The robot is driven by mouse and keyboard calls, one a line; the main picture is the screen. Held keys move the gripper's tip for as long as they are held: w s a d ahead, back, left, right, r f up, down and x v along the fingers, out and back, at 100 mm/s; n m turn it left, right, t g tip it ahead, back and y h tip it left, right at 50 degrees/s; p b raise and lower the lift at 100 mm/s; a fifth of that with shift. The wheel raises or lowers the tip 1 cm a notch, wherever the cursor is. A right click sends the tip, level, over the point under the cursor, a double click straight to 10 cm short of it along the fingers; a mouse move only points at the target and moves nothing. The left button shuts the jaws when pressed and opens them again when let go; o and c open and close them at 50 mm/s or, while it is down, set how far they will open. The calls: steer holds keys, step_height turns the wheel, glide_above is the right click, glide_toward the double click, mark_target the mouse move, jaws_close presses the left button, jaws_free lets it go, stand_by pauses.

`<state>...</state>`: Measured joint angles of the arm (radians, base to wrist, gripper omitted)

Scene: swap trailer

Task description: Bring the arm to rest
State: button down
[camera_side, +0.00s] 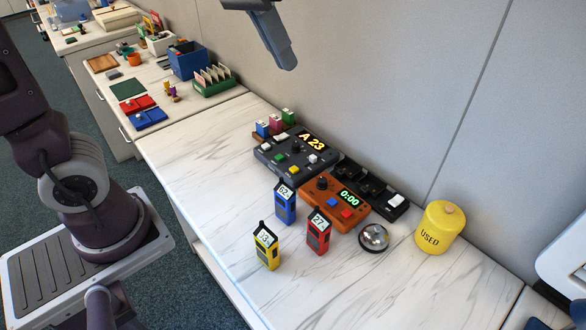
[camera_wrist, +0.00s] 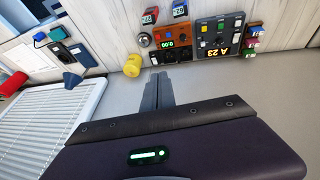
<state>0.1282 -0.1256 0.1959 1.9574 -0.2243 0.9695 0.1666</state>
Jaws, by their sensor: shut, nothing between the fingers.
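My gripper (camera_side: 287,62) hangs in the air at the top of the side view, in front of the grey wall and well above the counter (camera_side: 190,160). Its fingers are shut with nothing between them. In the wrist view the closed fingers (camera_wrist: 158,80) point toward the counter items and touch nothing. The upper part of the gripper is cut off by the top of the side view.
Yellow, blue and red handheld meters (camera_side: 267,246), an orange timer (camera_side: 335,203), a dark A 23 console (camera_side: 297,152), a silver bell (camera_side: 373,238) and a yellow USED jar (camera_side: 440,227) stand on the counter. A white slatted panel (camera_wrist: 55,120) shows lower left in the wrist view.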

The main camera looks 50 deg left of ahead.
steer(key=s+a+f+y, duration=0.1)
steer(key=s+f, duration=0.1)
steer(key=s, duration=0.6)
steer(key=s+a+f+t+y, duration=0.1)
steer(key=s+f, duration=0.2)
steer(key=s, duration=0.6)
steer(key=shift+f+t, duration=0.25)
steer(key=shift+t, duration=0.05)
